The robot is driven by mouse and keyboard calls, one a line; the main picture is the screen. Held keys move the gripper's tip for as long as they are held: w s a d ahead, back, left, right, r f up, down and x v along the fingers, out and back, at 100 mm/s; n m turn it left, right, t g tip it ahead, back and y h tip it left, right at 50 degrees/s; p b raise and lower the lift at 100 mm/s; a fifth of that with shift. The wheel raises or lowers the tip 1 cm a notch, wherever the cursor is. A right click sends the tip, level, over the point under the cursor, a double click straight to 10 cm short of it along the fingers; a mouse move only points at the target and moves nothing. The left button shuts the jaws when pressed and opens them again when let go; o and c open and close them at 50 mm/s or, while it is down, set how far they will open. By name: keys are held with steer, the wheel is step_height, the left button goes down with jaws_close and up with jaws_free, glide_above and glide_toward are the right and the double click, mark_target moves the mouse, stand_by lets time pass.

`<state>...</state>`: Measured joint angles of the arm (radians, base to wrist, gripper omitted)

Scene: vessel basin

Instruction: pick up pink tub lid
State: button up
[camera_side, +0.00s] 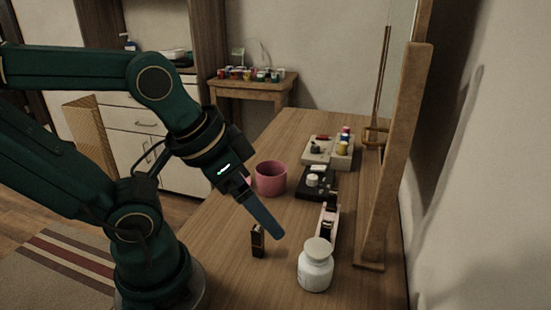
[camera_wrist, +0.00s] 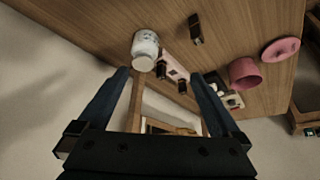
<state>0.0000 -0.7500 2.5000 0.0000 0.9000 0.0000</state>
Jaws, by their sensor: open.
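The pink tub lid (camera_wrist: 280,49) is a round disc with a small knob, lying on the wooden table at the right of the wrist view. In the side view I cannot see it; my arm seems to hide it. The open pink tub (camera_side: 271,178) stands on the table behind my gripper, and it also shows beside the lid in the wrist view (camera_wrist: 244,73). My gripper (camera_side: 276,232) is above the table, tilted down toward the right. In the wrist view my gripper (camera_wrist: 160,78) has its two fingers wide apart with nothing held, well left of the lid.
A white jar (camera_side: 315,270) stands at the front right and a small dark object (camera_side: 257,241) below my gripper. A pink tray (camera_side: 328,228) with dark bottles, a black tray (camera_side: 316,184) and a grey tray (camera_side: 319,150) line the right.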

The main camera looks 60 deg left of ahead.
steer(key=c, duration=0.5)
